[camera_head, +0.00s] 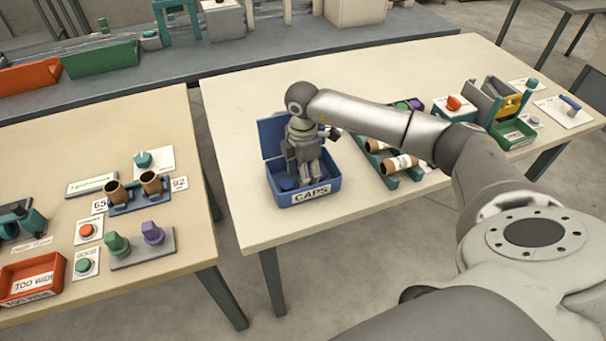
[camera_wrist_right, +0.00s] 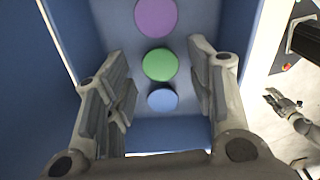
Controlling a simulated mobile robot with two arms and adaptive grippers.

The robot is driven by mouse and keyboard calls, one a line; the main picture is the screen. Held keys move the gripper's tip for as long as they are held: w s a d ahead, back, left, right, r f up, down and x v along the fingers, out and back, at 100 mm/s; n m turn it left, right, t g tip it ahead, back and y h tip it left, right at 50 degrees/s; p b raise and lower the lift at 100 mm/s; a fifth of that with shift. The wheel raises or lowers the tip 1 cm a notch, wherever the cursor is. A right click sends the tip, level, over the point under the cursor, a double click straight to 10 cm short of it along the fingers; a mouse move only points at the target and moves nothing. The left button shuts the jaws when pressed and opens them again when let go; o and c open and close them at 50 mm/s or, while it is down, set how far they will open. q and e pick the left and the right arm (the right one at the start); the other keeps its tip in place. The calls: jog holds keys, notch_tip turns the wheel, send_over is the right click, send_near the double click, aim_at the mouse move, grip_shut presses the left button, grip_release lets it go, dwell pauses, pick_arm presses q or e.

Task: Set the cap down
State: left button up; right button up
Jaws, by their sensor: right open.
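My right gripper (camera_head: 305,172) points down into the blue box (camera_head: 322,184) labelled CAPS. In the right wrist view its two fingers (camera_wrist_right: 160,92) are apart with nothing held between them. A purple cap (camera_wrist_right: 156,17), a green cap (camera_wrist_right: 160,65) and a smaller-looking blue cap (camera_wrist_right: 163,99) lie in a row inside the box (camera_wrist_right: 135,136). The green and blue caps appear between the fingers, apart from them. In the head view my gripper hides most of the box's inside. A small grey gripper-like shape (camera_wrist_right: 291,112) shows at the right wrist view's right edge; it may be my left gripper.
A rack with brown tubes (camera_head: 402,162) stands right of the box, under my arm. The left table holds a stand with two brown cups (camera_head: 133,190), green and purple knobs (camera_head: 135,240), and an orange TOO WIDE tray (camera_head: 32,279). Bare tabletop lies in front of the box.

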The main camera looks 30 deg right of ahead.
notch_tip(320, 180, up, 11)
jog(key=b, duration=0.1)
jog(key=shift+s, duration=0.1)
dwell(0.6)
